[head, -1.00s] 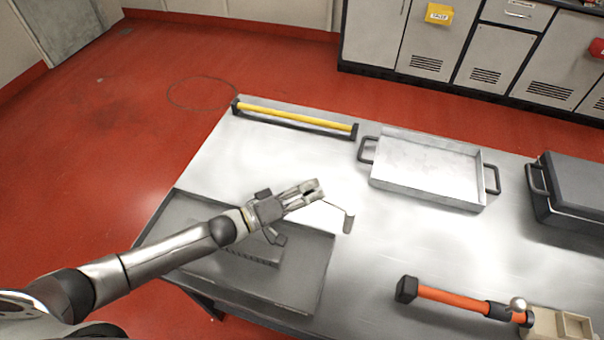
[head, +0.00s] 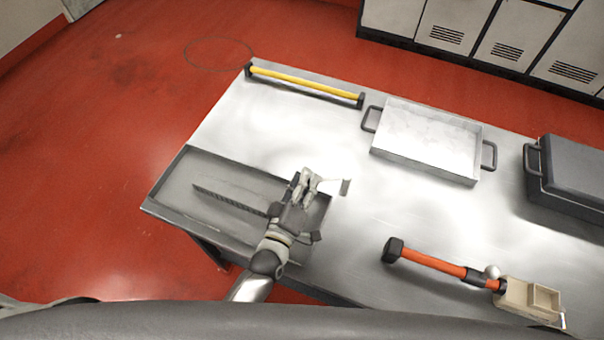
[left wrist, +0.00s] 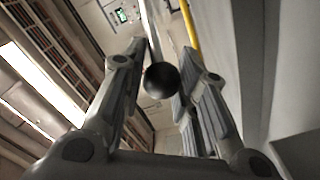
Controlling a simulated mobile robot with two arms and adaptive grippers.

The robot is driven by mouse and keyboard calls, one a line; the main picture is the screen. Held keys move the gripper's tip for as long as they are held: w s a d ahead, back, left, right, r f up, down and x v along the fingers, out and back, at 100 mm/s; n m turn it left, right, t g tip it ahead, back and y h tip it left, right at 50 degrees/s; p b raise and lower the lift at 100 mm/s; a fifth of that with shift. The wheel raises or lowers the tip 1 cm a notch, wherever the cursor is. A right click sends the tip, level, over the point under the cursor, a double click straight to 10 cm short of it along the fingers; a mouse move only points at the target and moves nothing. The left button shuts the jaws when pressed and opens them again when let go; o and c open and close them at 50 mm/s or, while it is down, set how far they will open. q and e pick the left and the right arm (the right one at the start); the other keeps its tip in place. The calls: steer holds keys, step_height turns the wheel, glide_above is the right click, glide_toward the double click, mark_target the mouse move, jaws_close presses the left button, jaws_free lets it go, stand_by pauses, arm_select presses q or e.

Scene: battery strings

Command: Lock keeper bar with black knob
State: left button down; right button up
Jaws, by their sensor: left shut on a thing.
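In the left wrist view a round black knob (left wrist: 161,80) sits between the two fingers of my left gripper (left wrist: 165,58). In the head view the left gripper (head: 305,182) is over the right side of a shallow grey tray (head: 172,182), its fingers pointing toward the back of the table. A pale piece with a short upright grey end (head: 345,187) sticks out to the right of the fingertips. The left gripper is shut on the knob; the fingers hide the knob in the head view. The bar's seat and lock cannot be made out. My right gripper is not in view.
The table (head: 330,245) carries a yellow bar (head: 305,82) at the back, a metal tray with handles (head: 425,140), a dark case (head: 570,175) at right, and an orange-handled tool (head: 435,263) beside a beige box (head: 530,297). A dark strip (head: 230,200) lies in the grey tray.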

arm_select(q)
steer(key=shift+s+f+n+y, duration=0.35)
steer(key=shift+f+y, duration=0.1)
steer(key=shift+y, duration=0.15)
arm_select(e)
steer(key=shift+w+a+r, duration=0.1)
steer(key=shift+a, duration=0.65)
arm_select(q)
steer(key=shift+d, duration=0.1)
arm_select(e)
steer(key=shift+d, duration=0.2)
arm_select(q)
steer(key=c, duration=1.5)
jaws_free()
steer(key=o, duration=0.4)
steer(key=shift+s+r, duration=0.1)
steer(key=shift+s, duration=0.05)
steer(key=shift+r, duration=0.15)
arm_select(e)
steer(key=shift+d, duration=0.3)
